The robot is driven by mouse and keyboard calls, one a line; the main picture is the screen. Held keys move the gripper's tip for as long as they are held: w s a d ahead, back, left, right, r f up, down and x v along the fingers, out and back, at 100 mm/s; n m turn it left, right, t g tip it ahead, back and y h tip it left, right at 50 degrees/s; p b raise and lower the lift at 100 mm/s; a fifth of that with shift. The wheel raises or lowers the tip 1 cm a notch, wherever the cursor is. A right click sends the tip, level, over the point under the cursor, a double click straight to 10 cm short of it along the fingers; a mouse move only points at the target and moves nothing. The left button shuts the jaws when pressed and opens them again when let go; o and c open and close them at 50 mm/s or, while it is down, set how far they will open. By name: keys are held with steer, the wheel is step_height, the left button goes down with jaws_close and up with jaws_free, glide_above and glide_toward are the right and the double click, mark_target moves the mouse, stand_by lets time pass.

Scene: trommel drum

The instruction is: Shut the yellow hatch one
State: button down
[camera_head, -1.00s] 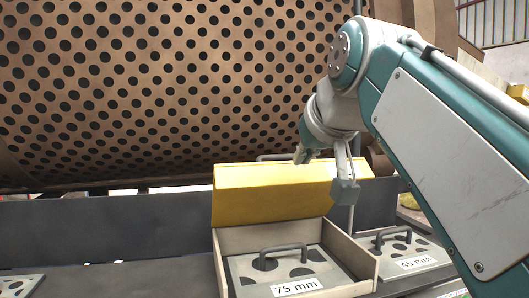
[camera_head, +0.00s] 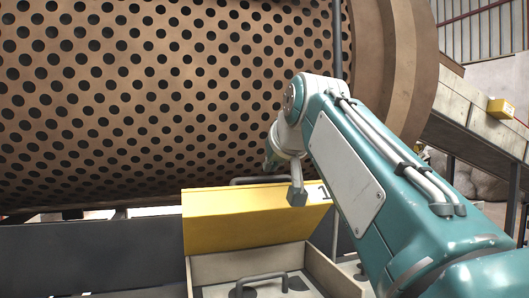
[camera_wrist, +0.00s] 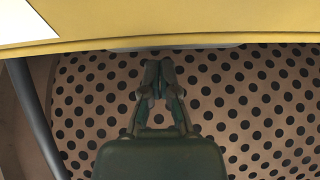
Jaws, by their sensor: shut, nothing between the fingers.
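The yellow hatch (camera_head: 250,219) stands open, its lid raised above a beige box (camera_head: 240,265). A grey handle (camera_head: 262,180) shows along the lid's top edge, towards the drum. My gripper (camera_head: 270,163) is just above that edge, on the drum side, and is small and partly hidden by my wrist. In the wrist view, my gripper (camera_wrist: 158,80) has its fingers together and empty, with the yellow hatch (camera_wrist: 190,32) across the top of the picture. I cannot tell whether the fingers touch the lid or handle.
The perforated trommel drum (camera_head: 150,100) fills the space behind the hatch. A screen plate with a handle (camera_head: 262,280) lies inside the box. A dark grey wall (camera_head: 90,255) runs to the left. A thin upright pole (camera_head: 337,40) stands behind my arm.

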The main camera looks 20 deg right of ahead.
mark_target(276, 185)
steer(key=s, duration=0.1)
steer(key=s+f, duration=0.1)
steer(key=shift+s+a+f, duration=0.25)
steer(key=shift+s, duration=0.15)
steer(key=shift+s+a+f, duration=0.25)
steer(key=shift+s+a, duration=0.05)
steer(key=shift+a, duration=0.1)
steer(key=shift+d, duration=0.45)
steer(key=shift+f, duration=0.1)
